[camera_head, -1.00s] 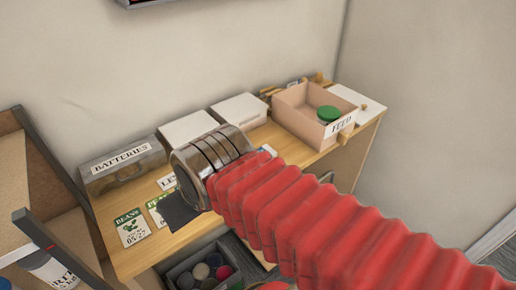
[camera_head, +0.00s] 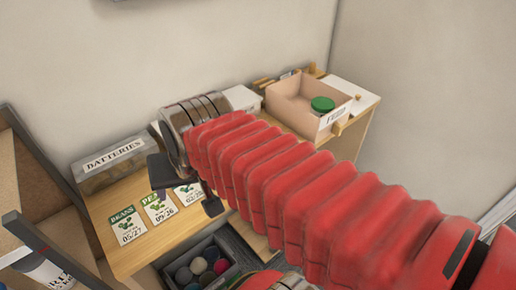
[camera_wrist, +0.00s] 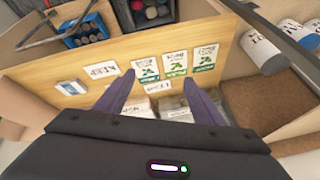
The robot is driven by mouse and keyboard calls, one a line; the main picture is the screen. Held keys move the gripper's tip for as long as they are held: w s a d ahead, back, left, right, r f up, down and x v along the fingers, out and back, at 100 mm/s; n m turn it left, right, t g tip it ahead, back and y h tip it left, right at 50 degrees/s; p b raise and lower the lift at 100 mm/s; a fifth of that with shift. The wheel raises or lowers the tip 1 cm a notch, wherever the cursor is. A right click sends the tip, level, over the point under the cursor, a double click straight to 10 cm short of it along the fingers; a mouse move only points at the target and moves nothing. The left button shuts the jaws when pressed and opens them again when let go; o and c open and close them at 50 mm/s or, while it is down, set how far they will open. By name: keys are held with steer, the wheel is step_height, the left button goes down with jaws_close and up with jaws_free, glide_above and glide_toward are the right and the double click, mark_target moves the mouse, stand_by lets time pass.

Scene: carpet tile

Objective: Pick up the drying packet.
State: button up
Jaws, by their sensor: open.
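My gripper (camera_wrist: 157,82) is open and empty, its two dark fingers apart above the wooden desk top. It also shows in the head view (camera_head: 186,190), above the left part of the desk. A small white packet with blue marks (camera_wrist: 70,88) lies flat on the desk, left of the fingers in the wrist view. It may be the drying packet, but its print is too small to read. In the head view my arm hides that spot. Several green-and-white seed packets (camera_wrist: 176,63) lie in a row beyond and between the fingers. A white KEEP card (camera_wrist: 101,71) lies left of them.
A clear BATTERIES box (camera_head: 111,164) stands at the desk's back left. A cardboard box (camera_head: 298,112) with a green-lidded jar (camera_head: 322,104) stands at the right. A dark crate of balls (camera_head: 176,284) is below the front edge. Shelving (camera_head: 40,185) flanks the left.

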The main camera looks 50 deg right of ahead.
steer(key=o, duration=0.5)
steer(key=w+d+m, duration=0.1)
steer(key=d+m, duration=0.1)
steer(key=m, duration=0.1)
steer(key=w+d+m, duration=0.1)
steer(key=d+m, duration=0.2)
steer(key=w+d+m, duration=0.1)
steer(key=d+m, duration=0.1)
steer(key=m, duration=0.1)
steer(key=shift+w+d+r+m+g, duration=0.15)
steer(key=shift+w+d+m+g, duration=0.15)
steer(key=shift+d, duration=0.05)
steer(key=d+f+m, duration=0.1)
steer(key=d+m, duration=0.6)
steer(key=d, duration=0.1)
steer(key=d+f+m, duration=0.1)
steer(key=d+m, duration=0.7)
steer(key=d+f+m, duration=0.1)
steer(key=d+m, duration=0.6)
steer(key=shift+d, duration=0.4)
steer(key=x, duration=0.8)
steer(key=shift+s+d, duration=0.1)
steer(key=shift+f, duration=0.25)
steer(key=shift+f, duration=0.1)
